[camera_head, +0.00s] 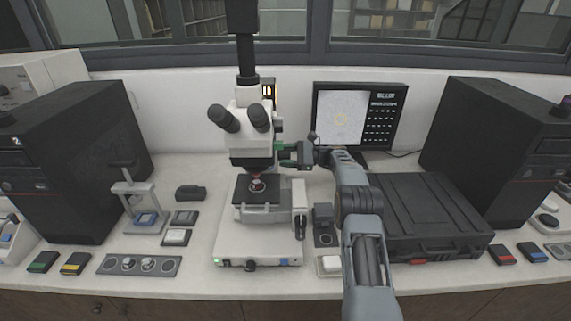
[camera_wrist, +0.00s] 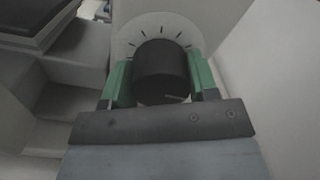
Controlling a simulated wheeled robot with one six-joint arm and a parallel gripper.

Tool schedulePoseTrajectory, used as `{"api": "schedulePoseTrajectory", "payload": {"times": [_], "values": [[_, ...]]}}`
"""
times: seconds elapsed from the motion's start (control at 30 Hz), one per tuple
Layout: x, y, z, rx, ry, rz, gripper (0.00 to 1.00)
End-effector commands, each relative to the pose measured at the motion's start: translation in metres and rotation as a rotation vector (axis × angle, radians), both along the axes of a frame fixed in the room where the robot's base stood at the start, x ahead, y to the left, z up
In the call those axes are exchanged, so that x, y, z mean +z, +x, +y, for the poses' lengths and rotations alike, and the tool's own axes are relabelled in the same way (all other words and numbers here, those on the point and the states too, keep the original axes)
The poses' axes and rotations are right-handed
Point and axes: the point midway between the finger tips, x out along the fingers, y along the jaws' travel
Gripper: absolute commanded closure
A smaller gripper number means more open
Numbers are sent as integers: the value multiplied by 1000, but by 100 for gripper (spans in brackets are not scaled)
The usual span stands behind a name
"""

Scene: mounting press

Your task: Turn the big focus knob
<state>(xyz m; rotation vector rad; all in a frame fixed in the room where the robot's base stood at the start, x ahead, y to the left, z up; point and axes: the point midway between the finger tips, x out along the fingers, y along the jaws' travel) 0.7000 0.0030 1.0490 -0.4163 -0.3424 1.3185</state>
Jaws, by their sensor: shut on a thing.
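A white and black microscope (camera_head: 252,130) stands in the middle of the bench. The big focus knob (camera_wrist: 160,70) is a black cylinder in front of a pale dial with dark tick marks in the wrist view. My gripper (camera_wrist: 160,82) has its green fingers on both sides of the knob, shut on it. A light mark shows low on the knob's face. In the head view my gripper (camera_head: 287,147) reaches the microscope's right side from the right, and the knob is hidden there.
A monitor (camera_head: 358,115) showing a grey picture stands behind my arm. A black case (camera_head: 425,215) lies right of my arm. Black cabinets stand on both sides (camera_head: 75,160). A small press stand (camera_head: 140,195) and several small pads are at the left.

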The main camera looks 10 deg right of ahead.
Motion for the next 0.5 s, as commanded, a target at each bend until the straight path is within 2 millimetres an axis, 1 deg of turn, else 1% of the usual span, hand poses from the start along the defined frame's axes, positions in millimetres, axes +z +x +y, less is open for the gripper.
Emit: {"api": "schedulePoseTrajectory", "payload": {"times": [0.03, 0.5], "values": [[-6, 0, 0, -2, -8, -48, 70], [-3, 1, 0, -2, -92, -463, 70]]}}
